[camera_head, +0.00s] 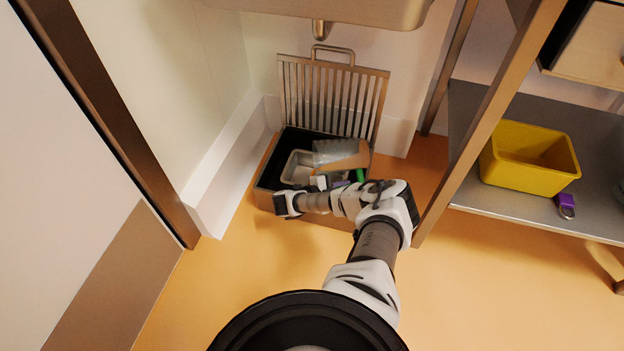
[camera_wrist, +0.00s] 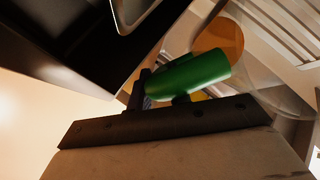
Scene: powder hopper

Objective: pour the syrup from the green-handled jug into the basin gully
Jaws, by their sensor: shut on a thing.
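The jug (camera_head: 342,152) is a clear vessel with orange-brown syrup in it, lying tilted on its side over the gully. Its green handle (camera_wrist: 188,77) fills the middle of the wrist view, and syrup (camera_wrist: 220,40) shows behind it. My gripper (camera_wrist: 165,92) is shut on the green handle. The gully (camera_head: 264,186) is a dark open pit in the floor with a metal rim, below the basin (camera_head: 350,8). A pale metal tray or strainer (camera_head: 292,168) sits inside it. My wrist hides part of the gully's front, and whether syrup is flowing cannot be told.
A slatted metal grate (camera_head: 333,95) stands upright behind the gully against the wall. At the right, a shelf rack (camera_head: 470,195) holds a yellow tub (camera_head: 530,178) and a purple tag (camera_head: 565,203). The orange floor in front is clear.

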